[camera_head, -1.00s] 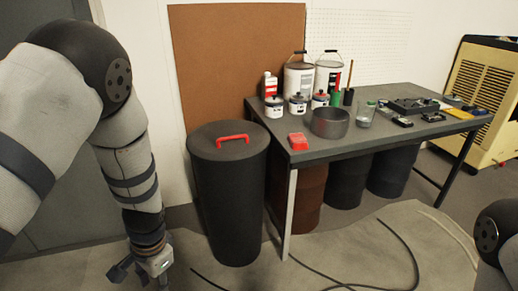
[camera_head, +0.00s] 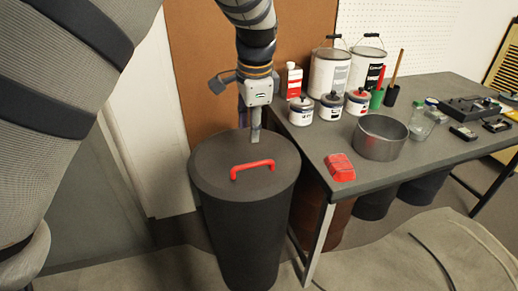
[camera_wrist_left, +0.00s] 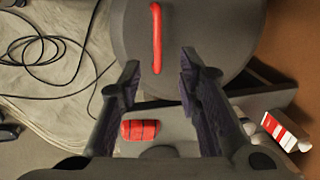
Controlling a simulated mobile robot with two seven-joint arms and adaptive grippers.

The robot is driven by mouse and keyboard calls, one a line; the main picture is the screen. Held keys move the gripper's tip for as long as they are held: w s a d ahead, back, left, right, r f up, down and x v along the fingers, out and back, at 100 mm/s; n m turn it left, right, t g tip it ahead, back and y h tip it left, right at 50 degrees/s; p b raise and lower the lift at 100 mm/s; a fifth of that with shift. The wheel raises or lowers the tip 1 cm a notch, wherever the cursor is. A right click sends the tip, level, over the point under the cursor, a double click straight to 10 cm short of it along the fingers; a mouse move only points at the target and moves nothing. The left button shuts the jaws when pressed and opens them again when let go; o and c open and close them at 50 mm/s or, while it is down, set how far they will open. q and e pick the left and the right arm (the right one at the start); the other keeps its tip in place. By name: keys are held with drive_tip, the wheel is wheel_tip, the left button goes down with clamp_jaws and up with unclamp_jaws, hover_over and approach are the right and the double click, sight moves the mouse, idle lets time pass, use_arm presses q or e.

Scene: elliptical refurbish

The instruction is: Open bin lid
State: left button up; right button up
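The bin (camera_head: 247,240) is a tall dark cylinder on the floor, left of the table. Its flat dark lid (camera_head: 214,165) is on and carries a red bar handle (camera_head: 252,169). My left gripper (camera_head: 255,138) points down above the far part of the lid, behind the handle in the head view. In the left wrist view its two fingers (camera_wrist_left: 158,88) are spread apart with nothing between them. The handle (camera_wrist_left: 156,38) shows there beyond the fingertips, on the lid (camera_wrist_left: 195,25). My right gripper is not in view.
A dark table (camera_head: 310,165) stands right beside the bin. It holds a red block (camera_head: 340,168), a grey pot (camera_head: 380,138), several paint cans (camera_head: 328,72) and small tins. A brown board (camera_head: 195,60) leans on the wall behind. A cable lies on the floor.

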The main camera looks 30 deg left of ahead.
sight(250, 166)
use_arm(q)
drive_tip(key=f, duration=0.4)
drive_tip(key=a+f, duration=0.1)
drive_tip(key=f, duration=0.2)
drive_tip(key=w+f+b, duration=0.1)
drive_tip(key=f, duration=0.3)
drive_tip(key=shift+a+f, duration=0.25)
drive_tip(key=shift+f, duration=0.1)
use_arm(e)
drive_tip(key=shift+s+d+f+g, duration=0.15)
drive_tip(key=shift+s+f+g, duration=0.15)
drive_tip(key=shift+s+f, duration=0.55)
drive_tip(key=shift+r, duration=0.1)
use_arm(q)
clamp_jaws()
